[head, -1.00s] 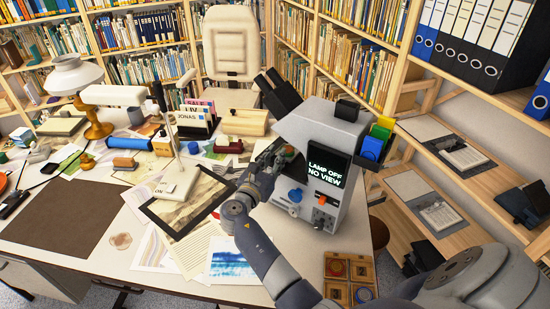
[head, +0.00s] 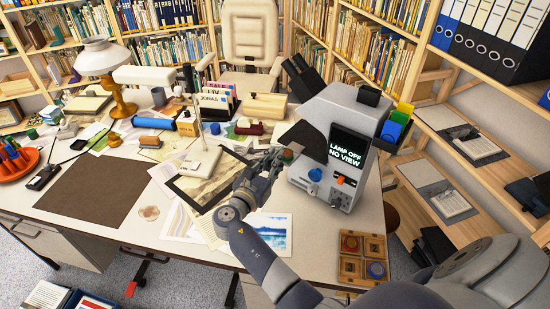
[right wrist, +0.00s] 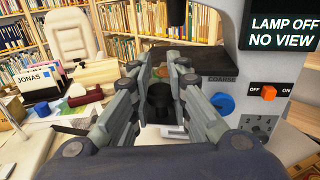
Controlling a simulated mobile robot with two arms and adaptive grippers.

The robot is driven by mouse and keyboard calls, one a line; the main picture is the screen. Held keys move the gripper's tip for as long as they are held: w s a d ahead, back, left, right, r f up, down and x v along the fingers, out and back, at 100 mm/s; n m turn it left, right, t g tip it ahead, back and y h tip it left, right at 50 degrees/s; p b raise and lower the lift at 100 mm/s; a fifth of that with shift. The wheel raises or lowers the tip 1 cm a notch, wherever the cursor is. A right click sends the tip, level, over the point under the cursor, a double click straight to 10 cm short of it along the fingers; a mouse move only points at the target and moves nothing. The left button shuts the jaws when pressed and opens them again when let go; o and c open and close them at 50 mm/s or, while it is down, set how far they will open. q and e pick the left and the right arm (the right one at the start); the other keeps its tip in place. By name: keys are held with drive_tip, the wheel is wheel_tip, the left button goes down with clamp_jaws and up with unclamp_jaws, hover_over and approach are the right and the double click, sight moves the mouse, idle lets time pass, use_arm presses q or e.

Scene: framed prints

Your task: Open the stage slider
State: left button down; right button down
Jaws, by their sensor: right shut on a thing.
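A grey microscope (head: 328,130) stands on the desk, its screen (head: 346,150) reading "LAMP OFF NO VIEW". It also shows in the right wrist view (right wrist: 262,100). My right gripper (head: 277,158) is at the left side of the microscope, at stage height. In the right wrist view my gripper (right wrist: 158,88) is shut on a dark knob-like part (right wrist: 159,99), which I take to be the stage slider. The fingers hide most of it. A black ledge (right wrist: 215,62) marked "COARSE" is just behind, with a blue knob (right wrist: 222,103) below. My left gripper is out of view.
Framed prints and papers lie on the desk left of my arm, with a brown mat (head: 95,188) beyond. A wooden tray of discs (head: 363,258) sits at the front right corner. A white-based stand (head: 199,160) and a lamp (head: 103,58) stand farther left.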

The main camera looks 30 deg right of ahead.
drive_tip(key=c, duration=1.8)
unclamp_jaws()
drive_tip(key=shift+f, duration=0.1)
drive_tip(key=shift+c, duration=0.2)
drive_tip(key=o, duration=0.4)
drive_tip(key=shift+s, duration=0.15)
drive_tip(key=shift+a, duration=0.1)
drive_tip(key=shift+r, duration=0.4)
wheel_tip(320, 180, up, 9)
drive_tip(key=shift+r, duration=0.2)
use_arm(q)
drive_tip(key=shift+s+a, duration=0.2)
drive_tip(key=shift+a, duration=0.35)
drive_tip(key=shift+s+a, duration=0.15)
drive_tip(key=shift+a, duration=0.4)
